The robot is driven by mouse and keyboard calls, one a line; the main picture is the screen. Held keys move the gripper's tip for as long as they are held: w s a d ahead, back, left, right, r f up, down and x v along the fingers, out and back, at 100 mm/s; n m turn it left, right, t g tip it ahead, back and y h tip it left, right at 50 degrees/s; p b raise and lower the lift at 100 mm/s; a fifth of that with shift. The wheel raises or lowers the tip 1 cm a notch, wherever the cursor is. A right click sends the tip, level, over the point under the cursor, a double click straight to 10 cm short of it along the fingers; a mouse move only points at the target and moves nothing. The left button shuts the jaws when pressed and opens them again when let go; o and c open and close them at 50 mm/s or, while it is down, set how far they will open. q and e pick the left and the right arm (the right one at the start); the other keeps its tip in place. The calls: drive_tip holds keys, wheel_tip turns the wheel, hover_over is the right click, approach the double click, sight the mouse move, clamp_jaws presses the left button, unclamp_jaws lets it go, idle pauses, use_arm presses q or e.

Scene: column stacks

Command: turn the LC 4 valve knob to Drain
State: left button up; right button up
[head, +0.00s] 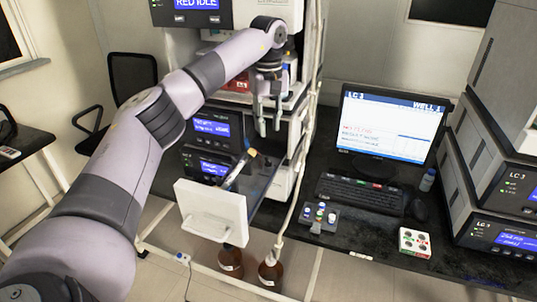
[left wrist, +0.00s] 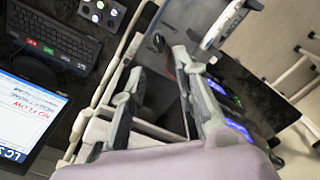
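My left gripper (head: 269,128) hangs fingers-down in front of the middle instrument stack, with its two fingers apart and nothing between them. In the left wrist view the fingers (left wrist: 156,64) also stand apart and empty. I cannot make out an LC 4 label or a valve knob in either view; part of the middle stack is hidden behind my left arm and gripper. Below the gripper, a drawer with a white front (head: 212,212) is pulled out of this stack, and a slim column-like object (head: 238,170) tilts above it. My right gripper is not in view.
A monitor (head: 390,124) showing LC 3 and a keyboard (head: 361,193) stand on the dark bench. An LC 3 stack (head: 508,238) stands right. Brown bottles (head: 230,262) stand below the drawer.

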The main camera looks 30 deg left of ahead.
sight(268, 159)
use_arm(q)
wheel_tip(268, 159, down, 10)
drive_tip(key=shift+w+a+r+p, duration=0.1)
drive_tip(key=shift+p, duration=0.6)
drive_tip(key=shift+w+f, duration=0.1)
drive_tip(key=shift+f, duration=0.5)
drive_tip(key=shift+c, duration=1.2)
clamp_jaws()
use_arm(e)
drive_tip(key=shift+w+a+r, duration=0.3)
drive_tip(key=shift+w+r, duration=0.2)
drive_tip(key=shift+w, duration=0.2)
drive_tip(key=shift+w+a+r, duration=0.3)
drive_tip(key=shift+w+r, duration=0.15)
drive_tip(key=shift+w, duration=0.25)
